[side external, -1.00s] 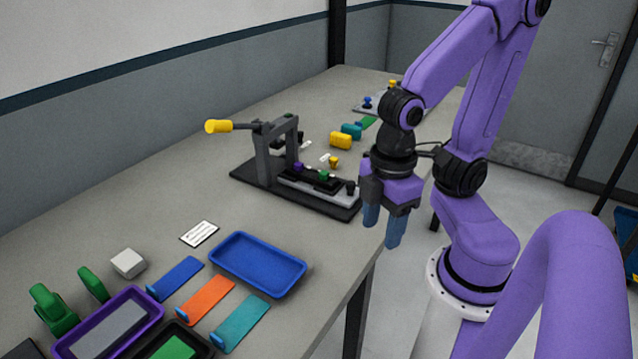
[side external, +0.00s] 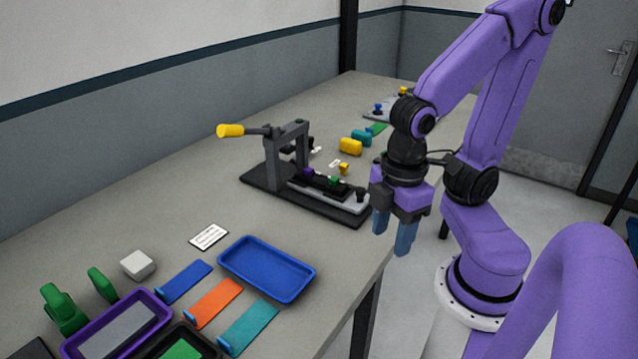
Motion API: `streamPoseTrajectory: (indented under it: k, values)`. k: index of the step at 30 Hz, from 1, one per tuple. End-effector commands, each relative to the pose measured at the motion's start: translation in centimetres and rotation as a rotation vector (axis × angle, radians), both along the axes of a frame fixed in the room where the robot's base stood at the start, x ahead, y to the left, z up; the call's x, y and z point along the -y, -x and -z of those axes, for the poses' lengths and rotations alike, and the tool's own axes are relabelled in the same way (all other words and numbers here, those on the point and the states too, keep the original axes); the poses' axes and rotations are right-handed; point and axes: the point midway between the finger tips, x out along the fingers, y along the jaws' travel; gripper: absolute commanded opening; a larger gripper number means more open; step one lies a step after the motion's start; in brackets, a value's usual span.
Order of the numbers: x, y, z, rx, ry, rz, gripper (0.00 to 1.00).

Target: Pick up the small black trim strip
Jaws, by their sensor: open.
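I cannot pick out the small black trim strip with certainty.
A blue tray (side external: 308,283) and blue, orange (side external: 215,304) and teal strips lie at the front. Purple (side external: 157,310) and black trays and green pieces are at the front left. Yellow (side external: 355,145) and teal blocks lie behind.

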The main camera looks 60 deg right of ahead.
Motion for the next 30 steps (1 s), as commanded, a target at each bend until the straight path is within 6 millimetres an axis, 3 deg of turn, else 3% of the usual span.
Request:
streamPoseTrajectory:
  k: [14,16,17,26,30]
  values:
    - [0.0,0.0,0.0,0.000,0.000,0.000,0.53]
    - [0.0,0.0,0.0,0.000,0.000,0.000,0.75]
    - [0.0,0.0,0.0,0.000,0.000,0.000,0.79]
    - [0.0,-0.2,0.0,0.004,-0.001,0.005,0.79]
    - [0.0,-2.3,0.3,0.046,-0.010,0.046,0.79]
